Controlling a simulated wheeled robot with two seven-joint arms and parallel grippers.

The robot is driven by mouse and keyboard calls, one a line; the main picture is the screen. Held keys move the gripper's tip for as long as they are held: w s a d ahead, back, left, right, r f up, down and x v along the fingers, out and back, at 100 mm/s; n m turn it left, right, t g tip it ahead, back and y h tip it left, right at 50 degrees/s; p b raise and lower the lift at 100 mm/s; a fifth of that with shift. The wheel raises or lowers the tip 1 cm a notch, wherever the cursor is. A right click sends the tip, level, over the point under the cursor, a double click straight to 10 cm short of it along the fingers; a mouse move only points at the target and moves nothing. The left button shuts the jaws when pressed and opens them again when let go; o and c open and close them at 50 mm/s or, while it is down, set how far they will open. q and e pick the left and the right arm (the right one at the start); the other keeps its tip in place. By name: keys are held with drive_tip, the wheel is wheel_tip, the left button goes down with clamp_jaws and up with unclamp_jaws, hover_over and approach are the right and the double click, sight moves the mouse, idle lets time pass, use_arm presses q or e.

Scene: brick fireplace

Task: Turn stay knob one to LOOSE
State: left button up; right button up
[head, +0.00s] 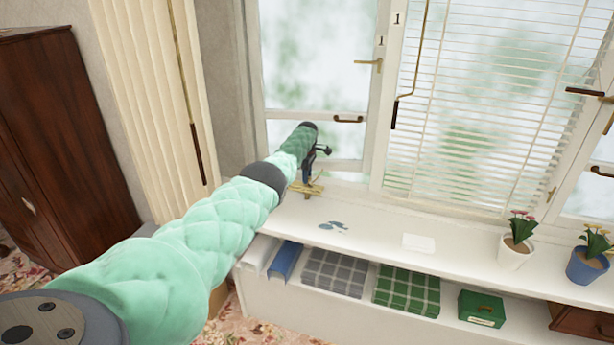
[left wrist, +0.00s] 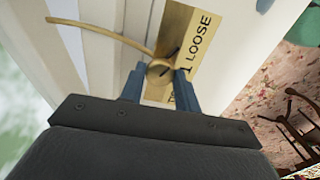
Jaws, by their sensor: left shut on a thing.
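The round brass stay knob (left wrist: 159,69) sits between the two blue fingers of my left gripper (left wrist: 157,77) in the left wrist view, and the fingers are shut on it. A brass plate (left wrist: 192,28) beside it reads "LOOSE" and "1"; more lettering is partly hidden by the right finger. A short dark mark shows by the knob, but I cannot tell its exact setting. A curved brass stay arm (left wrist: 95,31) runs off to the upper left. In the head view my left gripper (head: 308,180) is at the sill below the left window, by small brass fittings. My right gripper is not in view.
The white sill (head: 375,222) holds a white card (head: 418,243), a white flowerpot (head: 513,253) and a blue flowerpot (head: 587,266). Folded cloths and a green box (head: 481,309) lie on the shelf below. A cream curtain (head: 145,75) hangs left of the window.

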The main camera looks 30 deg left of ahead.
use_arm(q)
drive_tip(key=shift+w+r, duration=0.1)
drive_tip(key=shift+r, duration=0.05)
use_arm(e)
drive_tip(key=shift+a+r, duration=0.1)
use_arm(q)
drive_tip(key=o, duration=1)
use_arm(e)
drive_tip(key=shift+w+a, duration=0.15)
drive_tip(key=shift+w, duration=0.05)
use_arm(q)
drive_tip(key=shift+r, duration=0.5)
wheel_tip(320, 180, up, 3)
drive_tip(key=shift+r, duration=0.15)
wheel_tip(320, 180, up, 2)
drive_tip(key=shift+r+b, duration=0.1)
drive_tip(key=shift+b, duration=0.2)
drive_tip(key=shift+r, duration=0.55)
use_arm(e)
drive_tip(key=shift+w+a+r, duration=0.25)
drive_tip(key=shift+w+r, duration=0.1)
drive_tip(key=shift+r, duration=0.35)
